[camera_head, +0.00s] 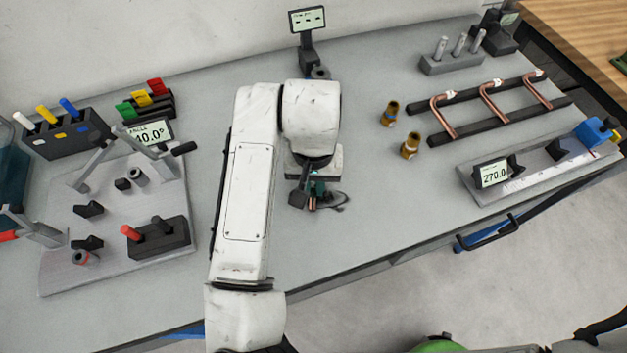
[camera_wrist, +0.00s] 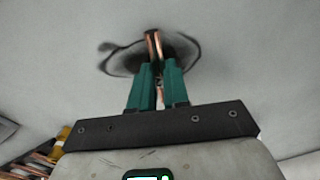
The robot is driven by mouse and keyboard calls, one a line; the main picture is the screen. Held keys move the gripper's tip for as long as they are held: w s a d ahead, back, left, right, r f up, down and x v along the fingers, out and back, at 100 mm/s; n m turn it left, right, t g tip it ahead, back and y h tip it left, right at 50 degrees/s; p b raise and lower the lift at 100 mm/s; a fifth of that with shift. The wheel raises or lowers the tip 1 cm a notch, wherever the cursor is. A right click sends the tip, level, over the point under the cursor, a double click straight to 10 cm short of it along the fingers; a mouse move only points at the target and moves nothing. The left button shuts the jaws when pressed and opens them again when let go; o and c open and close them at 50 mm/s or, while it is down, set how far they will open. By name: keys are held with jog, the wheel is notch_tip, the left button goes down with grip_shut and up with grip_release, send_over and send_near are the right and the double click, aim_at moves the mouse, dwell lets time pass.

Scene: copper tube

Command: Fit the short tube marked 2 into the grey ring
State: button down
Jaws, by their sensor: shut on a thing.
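My gripper (camera_head: 316,190) is low over the middle of the bench, pointing down. In the wrist view its green fingers (camera_wrist: 159,72) are shut on a copper tube (camera_wrist: 154,44). A bit of this tube (camera_head: 312,204) shows below the fingers in the head view. No number can be read on it. A dark, roughly ring-shaped patch (camera_wrist: 108,64) lies on the bench around the tube's end; I cannot tell if it is a ring or a mark. A round grey piece (camera_head: 320,73) sits by the display stand behind my arm, partly hidden.
A rack with bent copper tubes (camera_head: 489,101) and two brass fittings (camera_head: 410,146) stand at right. A measuring rail (camera_head: 540,172) is at front right, a bending plate (camera_head: 62,275) at left. A block with grey pegs (camera_head: 452,65) is at the back right.

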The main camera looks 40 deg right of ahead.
jog(key=shift+f, duration=0.2)
jog(key=c, duration=1.1)
grip_release()
